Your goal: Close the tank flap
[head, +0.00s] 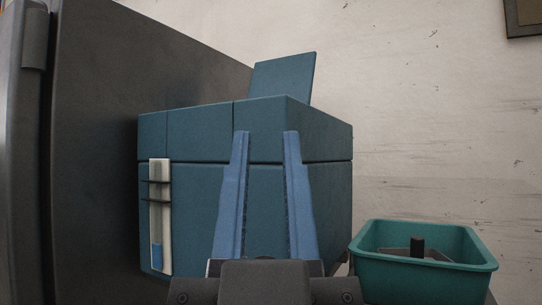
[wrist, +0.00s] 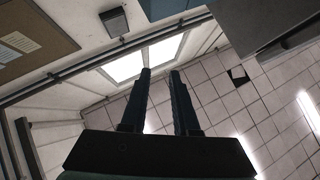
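The tank flap (head: 285,79) is a flat blue panel standing up, tilted slightly, above the top of the blue machine body (head: 200,205). Its lower edge is hidden behind the body's top edge. My gripper (head: 265,136) points up in front of the body, with its two blue fingers apart and nothing between them. The fingertips are below the flap in the picture and look apart from it. In the wrist view my gripper (wrist: 159,72) also shows a gap between the fingers; the flap cannot be made out there with certainty.
A white level gauge (head: 160,215) with blue at its bottom is on the body's front left. A tall dark cabinet (head: 100,150) stands at the left. A teal bin (head: 420,270) holding a dark object sits at the lower right.

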